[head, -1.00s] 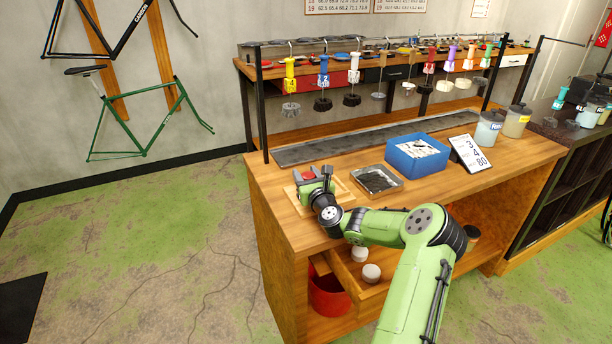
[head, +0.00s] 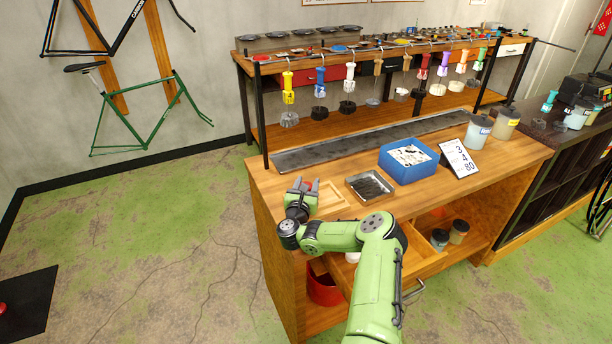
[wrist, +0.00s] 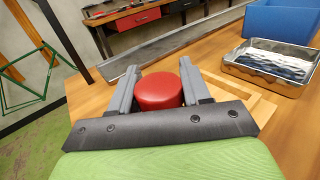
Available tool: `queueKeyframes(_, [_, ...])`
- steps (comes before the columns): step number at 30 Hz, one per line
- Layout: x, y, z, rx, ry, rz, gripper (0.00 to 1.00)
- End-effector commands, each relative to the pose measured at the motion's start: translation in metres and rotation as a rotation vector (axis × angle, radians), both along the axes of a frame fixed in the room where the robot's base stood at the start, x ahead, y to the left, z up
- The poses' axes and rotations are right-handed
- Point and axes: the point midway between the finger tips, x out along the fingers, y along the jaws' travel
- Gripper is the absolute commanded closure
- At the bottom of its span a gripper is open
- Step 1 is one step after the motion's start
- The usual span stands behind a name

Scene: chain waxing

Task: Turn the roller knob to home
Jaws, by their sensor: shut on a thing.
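A red round knob-like cylinder (wrist: 160,92) shows large between my gripper's fingers in the wrist view. In the head view only a bit of red (head: 308,187) shows between the fingers. My gripper (head: 303,184) is at the left front of the wooden bench, over a pale wooden board (head: 335,203). Its grey fingers (wrist: 160,80) stand on both sides of the red piece and are shut on it. The underside of the red piece is hidden by my gripper. I cannot make out any home mark.
A metal tray (head: 359,178) with dark strips sits right of my gripper. Beyond it are a blue bin (head: 388,166) and a number card (head: 459,158). Several coloured hangers hang from a rail behind. An open drawer (head: 425,262) is below the bench top.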

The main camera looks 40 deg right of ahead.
Motion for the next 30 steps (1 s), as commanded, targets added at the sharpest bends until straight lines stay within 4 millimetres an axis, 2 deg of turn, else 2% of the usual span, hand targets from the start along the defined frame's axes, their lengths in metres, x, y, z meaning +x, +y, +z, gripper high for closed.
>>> queueKeyframes(10, [-0.0013, -0.0014, 0.0009, -0.001, -0.002, -0.123, 0.83])
queueKeyframes(24, [-0.0017, -0.0019, 0.0006, -0.002, -0.003, -0.138, 0.83])
queueKeyframes(25, [-0.0017, -0.0019, 0.0006, -0.002, -0.003, -0.138, 0.51])
queueKeyframes(29, [-0.0017, -0.0019, 0.0005, -0.002, -0.003, -0.138, 0.32])
queueKeyframes(30, [-0.0017, -0.0019, 0.0005, -0.002, -0.003, -0.138, 0.31])
